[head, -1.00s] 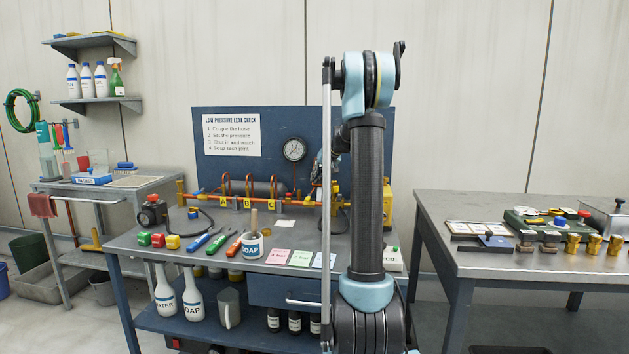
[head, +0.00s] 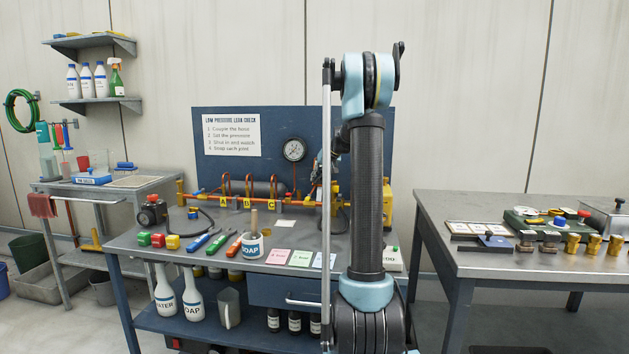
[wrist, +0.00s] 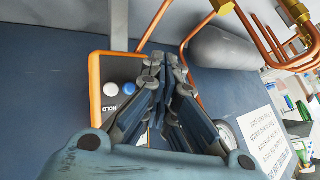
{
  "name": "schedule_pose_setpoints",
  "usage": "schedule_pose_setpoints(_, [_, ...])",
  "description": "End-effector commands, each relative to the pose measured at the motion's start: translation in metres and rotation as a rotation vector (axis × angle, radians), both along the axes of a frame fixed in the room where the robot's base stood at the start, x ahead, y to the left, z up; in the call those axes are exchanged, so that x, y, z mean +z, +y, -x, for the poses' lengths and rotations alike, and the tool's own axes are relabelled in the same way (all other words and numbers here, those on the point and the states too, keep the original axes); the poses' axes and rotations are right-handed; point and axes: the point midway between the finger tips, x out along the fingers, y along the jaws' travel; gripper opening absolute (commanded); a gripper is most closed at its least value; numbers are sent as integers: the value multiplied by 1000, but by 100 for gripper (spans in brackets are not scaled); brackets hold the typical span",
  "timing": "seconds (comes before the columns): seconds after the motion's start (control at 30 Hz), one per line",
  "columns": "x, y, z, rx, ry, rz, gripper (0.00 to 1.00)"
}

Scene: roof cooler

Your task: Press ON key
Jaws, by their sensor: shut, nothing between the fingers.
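In the wrist view an orange-framed dark unit (wrist: 96,92) shows a blue round key (wrist: 111,89) and a white round key (wrist: 129,89), with the word HOLD beside them. No ON label can be read. My gripper (wrist: 166,62) is shut and empty, its fingers in front of the right part of this unit and hiding some of it. I cannot tell whether the fingertips touch anything. In the head view my own arm hides most of the gripper and the unit's keys.
Copper tubes (wrist: 262,40) and a grey cylinder (wrist: 222,47) lie close beyond the fingertips. A blue back panel (head: 270,125) carries a gauge (head: 294,150). The bench (head: 205,258) holds colored blocks, tools and a soap pot (head: 251,247). Another table (head: 480,262) stands at right.

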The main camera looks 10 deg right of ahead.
Motion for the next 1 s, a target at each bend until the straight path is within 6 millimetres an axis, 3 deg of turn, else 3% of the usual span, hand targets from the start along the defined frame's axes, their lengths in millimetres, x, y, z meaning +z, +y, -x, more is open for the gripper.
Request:
schedule_pose_setpoints(0.77, [7,4,12,0,0,0,0])
schedule_pose_setpoints(1.0, [14,8,25,0,0,0,0])
